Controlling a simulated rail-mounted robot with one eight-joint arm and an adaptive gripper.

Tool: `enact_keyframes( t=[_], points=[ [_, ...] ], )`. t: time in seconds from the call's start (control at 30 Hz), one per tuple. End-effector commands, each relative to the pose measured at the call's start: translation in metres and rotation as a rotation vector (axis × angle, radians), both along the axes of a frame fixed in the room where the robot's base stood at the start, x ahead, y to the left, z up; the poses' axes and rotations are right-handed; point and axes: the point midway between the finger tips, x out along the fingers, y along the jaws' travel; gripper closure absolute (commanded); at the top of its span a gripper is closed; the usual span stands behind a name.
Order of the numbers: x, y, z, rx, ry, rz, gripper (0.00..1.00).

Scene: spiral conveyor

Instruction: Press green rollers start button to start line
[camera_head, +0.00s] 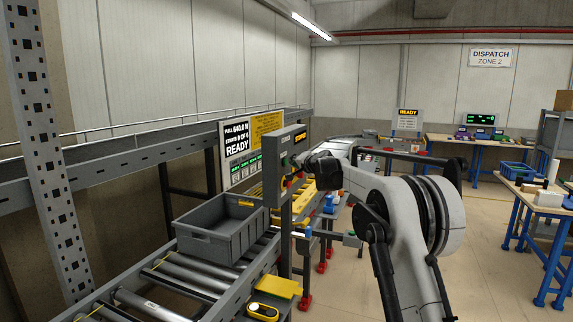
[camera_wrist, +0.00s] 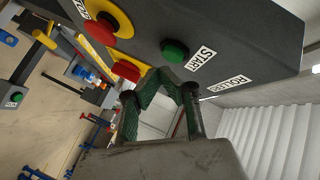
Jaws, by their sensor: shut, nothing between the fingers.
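The green start button (camera_wrist: 174,51) sits on a dark grey control box (camera_wrist: 235,28) beside labels reading START and ROLLER in the wrist view. A red button (camera_wrist: 126,70) and a red mushroom stop (camera_wrist: 112,24) on a yellow base lie left of it. My gripper (camera_wrist: 168,82) is shut and empty, with its fingertips just below the green button in the picture. I cannot tell whether they touch it. In the head view my gripper (camera_head: 300,164) is at the control box (camera_head: 284,145), and my wrist partly hides the box's buttons.
A grey crate (camera_head: 210,248) sits on the roller conveyor (camera_head: 165,290) at the front left. A READY sign (camera_head: 237,148) stands behind the box. A yellow and black button unit (camera_head: 263,311) is at the conveyor's front edge. Open floor (camera_head: 495,245) and work tables lie to the right.

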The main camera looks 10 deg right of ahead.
Motion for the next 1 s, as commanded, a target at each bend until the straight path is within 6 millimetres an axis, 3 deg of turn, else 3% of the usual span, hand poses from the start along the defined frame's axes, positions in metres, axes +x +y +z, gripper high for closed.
enact_keyframes(
  t=[1.0],
  points=[
    [0.0057, 0.0103, 0.0, 0.0, 0.0, 0.0, 1.0]
  ],
)
